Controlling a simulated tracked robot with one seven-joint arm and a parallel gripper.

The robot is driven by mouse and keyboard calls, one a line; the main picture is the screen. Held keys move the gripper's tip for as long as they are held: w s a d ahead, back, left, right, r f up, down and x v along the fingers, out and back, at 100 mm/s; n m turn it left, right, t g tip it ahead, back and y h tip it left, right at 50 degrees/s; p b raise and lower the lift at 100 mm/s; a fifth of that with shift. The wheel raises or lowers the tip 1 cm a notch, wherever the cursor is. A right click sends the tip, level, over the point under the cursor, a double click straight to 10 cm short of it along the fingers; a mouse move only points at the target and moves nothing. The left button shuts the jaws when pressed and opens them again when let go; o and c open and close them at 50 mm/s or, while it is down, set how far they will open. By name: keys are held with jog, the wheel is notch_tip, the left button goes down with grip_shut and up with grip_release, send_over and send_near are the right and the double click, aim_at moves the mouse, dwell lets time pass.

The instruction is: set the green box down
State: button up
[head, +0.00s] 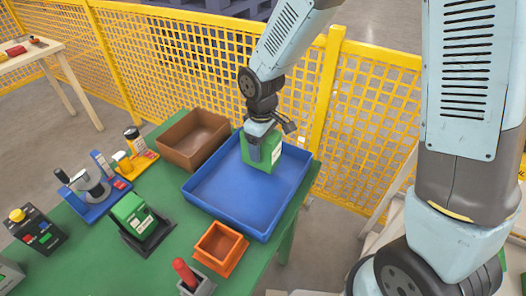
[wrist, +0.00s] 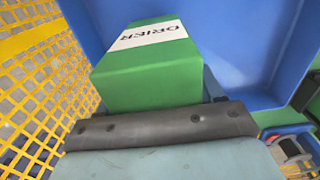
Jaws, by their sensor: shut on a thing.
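The green box (head: 259,156) is in my gripper (head: 264,143), at the far end of the blue tray (head: 215,199) in the head view. In the wrist view the green box (wrist: 155,75) fills the middle, with a white label reading "DRIER" on it. My gripper is shut on the box from above. The blue tray (wrist: 240,45) shows behind and beside the box in the wrist view. I cannot tell whether the box touches the tray floor. The rest of the tray is empty.
A brown bin (head: 194,137) stands left of the tray, and an orange bin (head: 220,248) stands in front. Another green box (head: 132,211) sits in a black holder. A yellow mesh fence (head: 300,90) runs close behind the table.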

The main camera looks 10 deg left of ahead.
jog(key=shift+f, duration=1.15)
jog(key=o, duration=1.2)
jog(key=shift+f, duration=0.1)
jog(key=shift+o, duration=0.2)
